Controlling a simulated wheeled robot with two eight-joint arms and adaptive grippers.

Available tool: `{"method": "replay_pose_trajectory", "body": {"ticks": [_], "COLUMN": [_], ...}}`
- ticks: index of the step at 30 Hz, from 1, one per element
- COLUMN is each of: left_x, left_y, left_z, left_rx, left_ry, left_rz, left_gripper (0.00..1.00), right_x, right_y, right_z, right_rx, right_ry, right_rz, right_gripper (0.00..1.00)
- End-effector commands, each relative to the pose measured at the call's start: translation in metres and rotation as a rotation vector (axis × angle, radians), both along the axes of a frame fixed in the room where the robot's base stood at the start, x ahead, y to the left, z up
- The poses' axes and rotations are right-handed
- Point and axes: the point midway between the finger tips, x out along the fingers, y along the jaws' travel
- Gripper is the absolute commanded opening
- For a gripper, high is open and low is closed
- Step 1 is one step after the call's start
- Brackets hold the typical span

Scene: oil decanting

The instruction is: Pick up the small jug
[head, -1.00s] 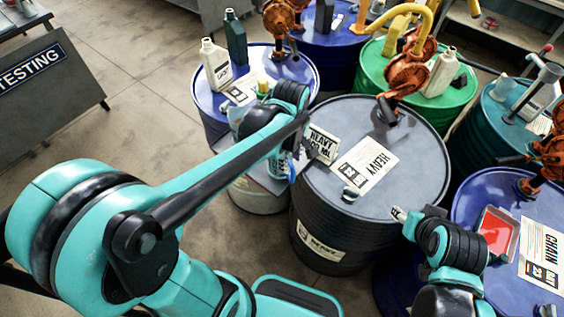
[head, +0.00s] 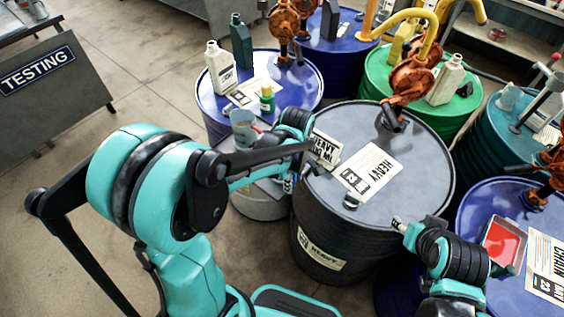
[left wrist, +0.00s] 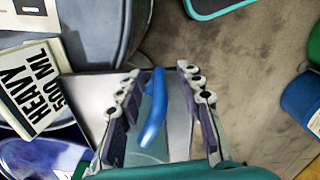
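In the left wrist view, a blue jug handle (left wrist: 153,112) stands between the two fingers of my left gripper (left wrist: 159,72). The fingers are open on either side of it, with gaps visible. The jug's pale body below is mostly hidden by the gripper. In the head view my left gripper (head: 288,182) is over the grey stand beside the black drum, and my arm hides this jug. Another grey-blue jug (head: 242,128) stands behind my left wrist. My right gripper (head: 398,223) is by the black drum's right rim; its finger gap is too small to judge.
The black drum (head: 345,225) carries a HEAVY sheet (head: 368,172). A blue drum (head: 215,125) behind holds bottles. A red tray (head: 503,245) is at right.

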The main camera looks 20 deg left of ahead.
Motion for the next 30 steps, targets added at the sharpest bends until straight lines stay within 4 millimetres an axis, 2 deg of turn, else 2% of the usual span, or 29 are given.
{"method": "replay_pose_trajectory", "body": {"ticks": [2,6,22,26,30], "left_x": [0.0,0.0,0.0,0.0,0.0], "left_y": [0.0,0.0,0.0,0.0,0.0], "left_z": [0.0,0.001,0.003,0.014,0.037], "left_rx": [0.0,0.0,0.0,0.0,0.0], "left_ry": [0.0,0.0,0.0,0.0,0.0], "left_rz": [0.0,0.0,0.0,0.0,0.0], "left_gripper": [0.36,0.0,0.0,0.0,0.0], "right_x": [0.0,0.0,0.0,0.0,0.0], "right_y": [0.0,0.0,0.0,0.0,0.0], "right_z": [0.0,0.0,0.001,0.006,0.015], "right_rx": [0.0,0.0,0.0,0.0,0.0], "right_ry": [0.0,0.0,0.0,0.0,0.0], "right_rz": [0.0,0.0,0.0,0.0,0.0], "right_gripper": [0.47,0.47,0.47,0.47,0.47]}}
